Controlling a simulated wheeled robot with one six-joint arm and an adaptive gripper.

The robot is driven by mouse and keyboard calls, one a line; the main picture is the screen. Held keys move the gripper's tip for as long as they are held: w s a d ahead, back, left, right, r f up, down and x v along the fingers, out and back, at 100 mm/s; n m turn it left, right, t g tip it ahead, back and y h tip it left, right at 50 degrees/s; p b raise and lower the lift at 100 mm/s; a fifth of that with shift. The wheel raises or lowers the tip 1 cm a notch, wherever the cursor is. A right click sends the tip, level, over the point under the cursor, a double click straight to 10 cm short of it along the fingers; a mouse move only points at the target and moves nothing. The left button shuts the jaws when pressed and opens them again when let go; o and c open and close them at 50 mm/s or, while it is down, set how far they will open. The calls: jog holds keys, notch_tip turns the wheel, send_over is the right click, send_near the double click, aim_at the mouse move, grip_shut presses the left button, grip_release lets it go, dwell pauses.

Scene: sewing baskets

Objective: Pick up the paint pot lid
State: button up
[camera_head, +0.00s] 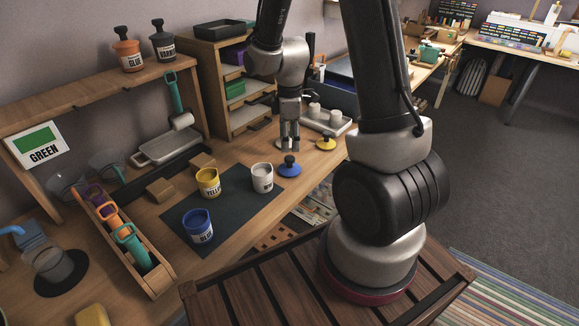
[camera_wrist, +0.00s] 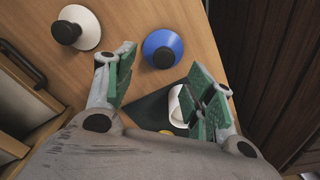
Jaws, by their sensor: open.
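A blue paint pot lid (camera_head: 289,171) with a dark knob lies on the bench beside the dark mat. It also shows in the wrist view (camera_wrist: 170,36), ahead of and between the fingertips. A white lid (camera_wrist: 90,35) with a black knob lies to its left in the wrist view; my gripper mostly hides it in the head view. A yellow lid (camera_head: 326,145) lies further right in the head view. My gripper (camera_head: 289,146) points down above the bench, open and empty. Its green-padded fingers (camera_wrist: 162,78) show in the wrist view, apart from both lids.
Open white (camera_head: 262,180), yellow (camera_head: 208,185) and blue (camera_head: 197,230) pots stand on the dark mat (camera_head: 235,220). A tray with white pots (camera_head: 325,117) is behind. Wooden shelves (camera_head: 216,90) stand left of my arm. The bench's front edge is close to the blue lid.

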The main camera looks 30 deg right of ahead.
aim_at(289, 157)
jog(key=f, duration=0.7)
jog(key=shift+s+a+f, duration=0.15)
jog(key=shift+s+f, duration=0.1)
jog(key=shift+s, duration=0.05)
jog(key=c, duration=0.9)
